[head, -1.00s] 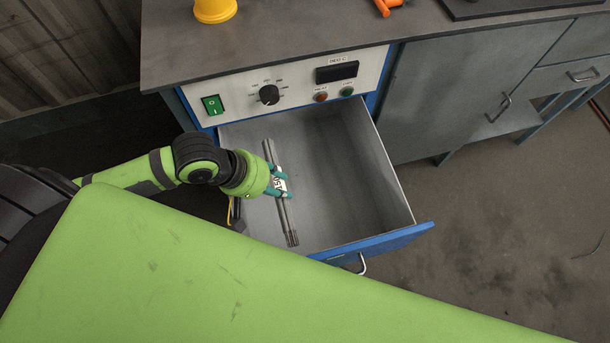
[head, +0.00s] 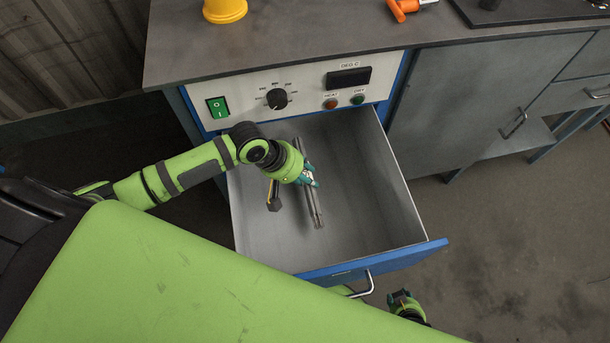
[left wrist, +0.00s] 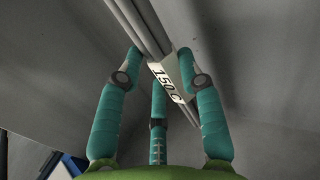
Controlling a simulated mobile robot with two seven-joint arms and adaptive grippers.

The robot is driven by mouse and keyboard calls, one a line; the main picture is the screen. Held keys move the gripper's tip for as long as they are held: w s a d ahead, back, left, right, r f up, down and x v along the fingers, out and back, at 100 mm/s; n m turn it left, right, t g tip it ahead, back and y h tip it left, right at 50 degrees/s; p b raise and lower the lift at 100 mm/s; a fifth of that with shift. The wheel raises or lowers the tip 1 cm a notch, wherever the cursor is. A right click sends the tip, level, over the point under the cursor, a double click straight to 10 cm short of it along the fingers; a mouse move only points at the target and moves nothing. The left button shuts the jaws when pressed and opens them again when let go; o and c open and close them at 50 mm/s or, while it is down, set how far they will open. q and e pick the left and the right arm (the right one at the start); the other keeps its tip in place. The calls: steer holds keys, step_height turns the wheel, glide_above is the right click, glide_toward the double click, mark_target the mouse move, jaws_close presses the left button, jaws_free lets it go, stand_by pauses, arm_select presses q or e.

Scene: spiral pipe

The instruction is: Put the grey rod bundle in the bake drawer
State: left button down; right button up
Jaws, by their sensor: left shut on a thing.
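The grey rod bundle (head: 316,211) is a set of long thin rods with a white label, which reads "150 C" in the left wrist view (left wrist: 166,80). My left gripper (head: 312,180) is shut around the bundle at its label, with teal fingers on either side of it. In the head view the bundle lies within the outline of the pulled-out bake drawer (head: 381,259), left of its middle. I cannot tell whether it touches the drawer floor. My right gripper (head: 405,302) shows partly at the lower right, outside the drawer; its fingers are unclear.
Above the drawer is a control panel with a green switch (head: 217,107), a black knob (head: 277,99) and a display (head: 348,77). The worktop holds a yellow object (head: 225,10) and an orange tool (head: 404,8). The drawer's right half is empty.

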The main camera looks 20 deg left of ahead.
steer(key=shift+s, duration=0.25)
arm_select(q)
steer(key=shift+f, duration=0.55)
steer(key=c, duration=0.8)
jaws_free()
steer(key=shift+r, duration=0.1)
arm_select(e)
steer(key=shift+f, duration=0.1)
arm_select(q)
steer(key=shift+r, duration=0.35)
steer(key=p+v, duration=0.1)
steer(key=v, duration=0.2)
steer(key=shift+r, duration=0.1)
steer(key=p+v, duration=0.2)
steer(key=v, duration=0.7)
arm_select(e)
steer(key=shift+g, duration=0.6)
steer(key=s, duration=0.5)
steer(key=shift+s+d+r, duration=0.2)
steer(key=shift+s+d, duration=0.15)
